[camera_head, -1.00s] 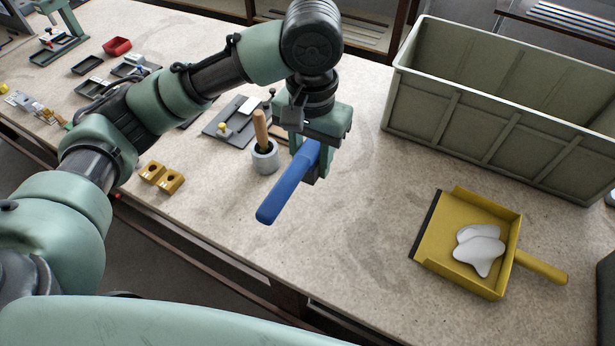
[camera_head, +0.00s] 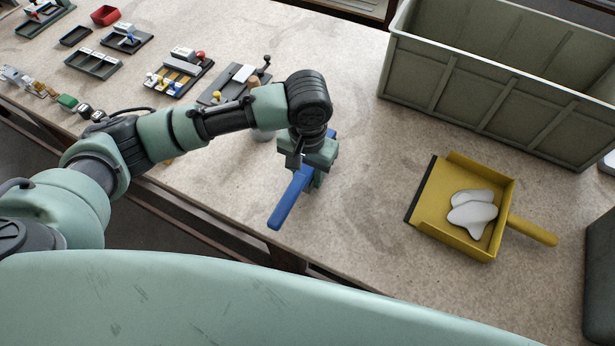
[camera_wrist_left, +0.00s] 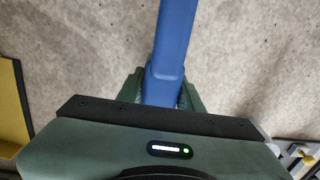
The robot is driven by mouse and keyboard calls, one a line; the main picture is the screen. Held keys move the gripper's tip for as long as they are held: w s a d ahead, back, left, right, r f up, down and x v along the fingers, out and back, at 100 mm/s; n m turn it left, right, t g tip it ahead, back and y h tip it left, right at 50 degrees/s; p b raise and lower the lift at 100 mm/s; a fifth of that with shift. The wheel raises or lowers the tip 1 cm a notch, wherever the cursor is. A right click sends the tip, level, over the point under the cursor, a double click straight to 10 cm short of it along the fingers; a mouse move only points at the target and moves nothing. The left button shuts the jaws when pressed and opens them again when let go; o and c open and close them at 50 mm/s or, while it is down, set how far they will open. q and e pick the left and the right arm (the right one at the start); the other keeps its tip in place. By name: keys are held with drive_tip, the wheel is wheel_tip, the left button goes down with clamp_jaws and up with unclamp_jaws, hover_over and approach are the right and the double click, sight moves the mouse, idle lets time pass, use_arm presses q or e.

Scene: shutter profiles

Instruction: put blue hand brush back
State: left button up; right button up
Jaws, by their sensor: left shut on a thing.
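The blue hand brush (camera_head: 289,199) is held in my left gripper (camera_head: 314,178), its handle pointing toward the front edge of the workbench. In the left wrist view the brush's blue handle (camera_wrist_left: 176,45) runs up between the two green fingers of my left gripper (camera_wrist_left: 162,88), which are shut on it. The brush is at or just above the bench top; I cannot tell whether it touches. My right gripper is not in view.
A yellow dustpan (camera_head: 440,205) with white pieces (camera_head: 472,214) lies to the right. A large grey-green crate (camera_head: 480,95) stands at the back right. Small fixtures (camera_head: 180,72) and a red box (camera_head: 105,15) are at the left. Bench around the brush is mostly clear.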

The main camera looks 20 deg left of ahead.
use_arm(q)
drive_tip(key=shift+f, duration=1.3)
drive_tip(key=o, duration=1.2)
drive_tip(key=shift+f, duration=0.15)
wheel_tip(320, 180, up, 12)
drive_tip(key=shift+r+b, duration=0.15)
drive_tip(key=shift+b, duration=0.45)
